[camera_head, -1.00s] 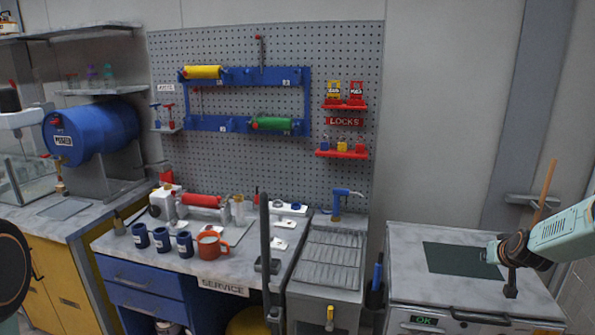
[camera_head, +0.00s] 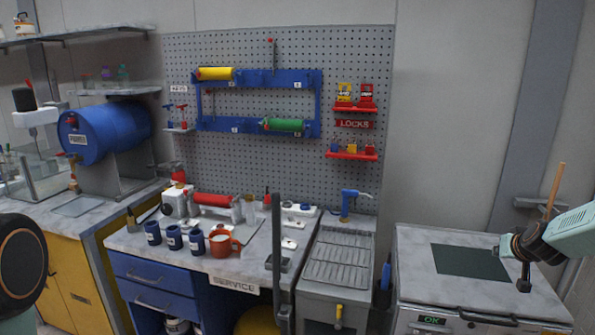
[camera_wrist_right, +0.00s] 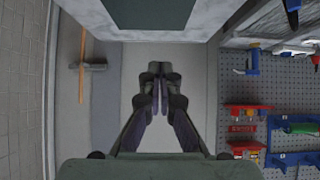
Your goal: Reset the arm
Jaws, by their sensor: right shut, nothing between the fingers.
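My right gripper (camera_head: 524,284) is at the right edge of the head view, above the right part of the grey cabinet top. In the right wrist view its fingers (camera_wrist_right: 157,100) are together with nothing between them. The gripper is apart from the bench items. My left arm shows only as a dark round joint (camera_head: 18,268) at the left edge, and its gripper is out of the picture.
A cabinet (camera_head: 415,262) with a dark green panel (camera_head: 470,262) stands below my right gripper. A wooden stick (camera_head: 555,188) stands behind it. The service bench (camera_head: 262,262) holds dark cups, an orange mug (camera_head: 222,243) and a red roller (camera_head: 213,199). A pegboard (camera_head: 240,155) hangs behind.

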